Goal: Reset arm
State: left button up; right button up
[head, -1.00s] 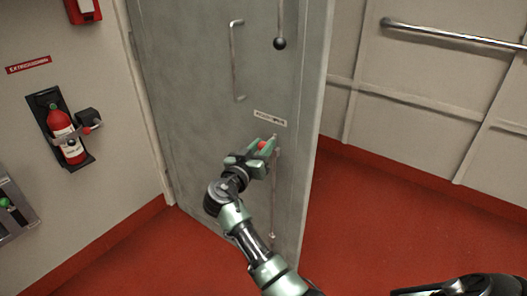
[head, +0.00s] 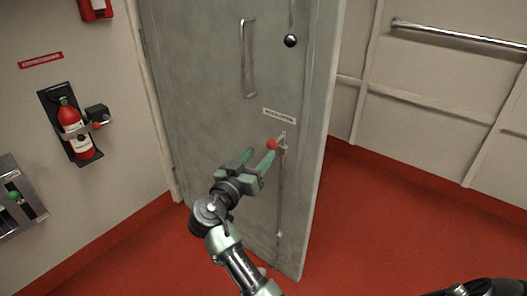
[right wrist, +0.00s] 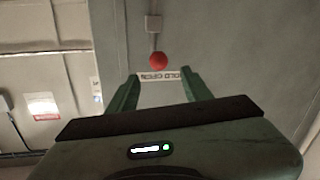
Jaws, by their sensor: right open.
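My right gripper (head: 258,158) is open and empty, with its green fingers spread in front of the grey door (head: 205,90). A red knob (head: 272,145) on the door's vertical rod (head: 280,195) is just beyond the fingertips. In the right wrist view the red knob (right wrist: 157,61) shows beyond the fingertips, apart from them, with a white label (right wrist: 163,76) that seems to read "HOLD OPEN". The label (head: 279,116) is above the knob in the head view. My left gripper is not in view.
The door has a vertical handle (head: 248,58) and a black ball knob (head: 290,41). A fire extinguisher (head: 74,127) hangs on the left wall, with a metal box (head: 18,205) below. A rail (head: 455,33) runs along the right wall.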

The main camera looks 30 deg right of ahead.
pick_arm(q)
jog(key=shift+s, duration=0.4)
